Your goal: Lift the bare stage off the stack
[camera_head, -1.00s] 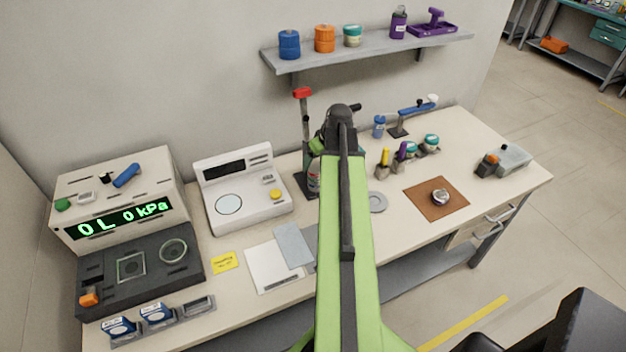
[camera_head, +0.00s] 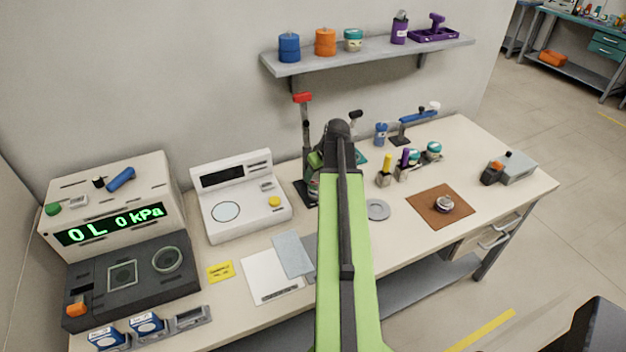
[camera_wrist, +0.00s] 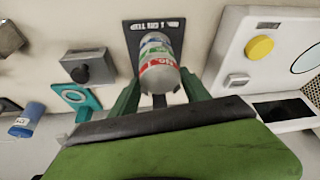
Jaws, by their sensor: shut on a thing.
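A short banded cylinder stack (camera_wrist: 158,62) with blue-green, white and red "No. 1" bands stands in the wrist view over a dark labelled base plate (camera_wrist: 139,32). Its near end is plain grey-beige. I cannot tell where one stage ends and another begins. My gripper (camera_wrist: 160,80) has its dark green fingers on both sides of the stack and is shut on it.
The white scale (camera_head: 240,200) stands left of the stack. A grey ring (camera_head: 377,209) and a brown mat (camera_head: 424,212) with a small metal part (camera_head: 443,204) lie right of my arm. A teal plate (camera_wrist: 76,97) and grey knob block (camera_wrist: 89,67) are near my fingers.

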